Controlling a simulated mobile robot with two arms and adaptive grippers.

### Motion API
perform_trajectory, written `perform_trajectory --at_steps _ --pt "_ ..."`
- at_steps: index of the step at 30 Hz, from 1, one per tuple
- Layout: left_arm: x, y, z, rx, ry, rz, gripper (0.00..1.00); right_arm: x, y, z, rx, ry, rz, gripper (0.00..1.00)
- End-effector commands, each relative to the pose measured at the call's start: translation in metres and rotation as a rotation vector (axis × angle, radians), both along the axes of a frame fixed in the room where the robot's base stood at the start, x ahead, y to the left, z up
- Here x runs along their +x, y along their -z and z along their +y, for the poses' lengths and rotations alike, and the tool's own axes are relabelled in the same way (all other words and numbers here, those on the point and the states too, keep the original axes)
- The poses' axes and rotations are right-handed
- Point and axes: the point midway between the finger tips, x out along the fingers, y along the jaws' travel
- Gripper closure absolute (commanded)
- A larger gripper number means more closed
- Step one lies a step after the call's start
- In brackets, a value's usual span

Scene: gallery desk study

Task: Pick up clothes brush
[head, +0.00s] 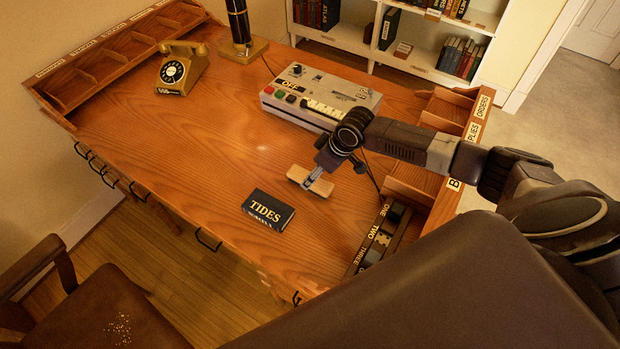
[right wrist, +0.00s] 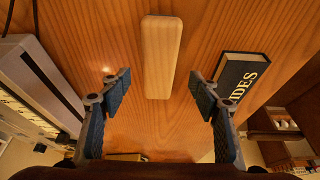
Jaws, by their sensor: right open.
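The clothes brush (head: 298,174) looks like a pale wooden block lying on the desk, near the middle of its right half. In the right wrist view the brush (right wrist: 161,58) is upright in the picture, ahead of my fingers and centred between them. My right gripper (right wrist: 160,88) is open and empty, with one finger to each side of the brush's line. In the head view my right gripper (head: 316,177) is over the brush and covers part of its middle. I cannot tell the exact height gap. My left gripper is not in view.
A dark book titled TIDES (head: 268,211) lies left of and nearer than the brush. A grey control box (head: 322,98) stands behind. A gold telephone (head: 183,68) is at the far left. Wooden compartments (head: 412,187) line the right edge. The desk's middle left is clear.

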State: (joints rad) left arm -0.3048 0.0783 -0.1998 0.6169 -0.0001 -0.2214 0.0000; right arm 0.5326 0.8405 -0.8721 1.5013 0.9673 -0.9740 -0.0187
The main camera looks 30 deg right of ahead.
Motion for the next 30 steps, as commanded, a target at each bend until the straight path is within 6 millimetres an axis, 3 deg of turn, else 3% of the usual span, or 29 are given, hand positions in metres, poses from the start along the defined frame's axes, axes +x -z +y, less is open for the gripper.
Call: perform_trajectory --at_steps 6,13,24,30 --pt "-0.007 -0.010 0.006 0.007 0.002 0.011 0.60 0.007 0.017 0.004 0.001 0.001 0.001 0.44" --pt "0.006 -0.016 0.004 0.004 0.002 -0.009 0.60 0.015 0.043 0.007 0.000 0.001 0.000 0.44" --pt "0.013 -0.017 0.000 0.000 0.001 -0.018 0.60 0.018 0.050 0.008 0.000 0.001 -0.001 0.44" --pt "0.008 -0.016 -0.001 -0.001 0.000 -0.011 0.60 0.017 0.050 0.008 0.000 0.001 -0.001 0.66"
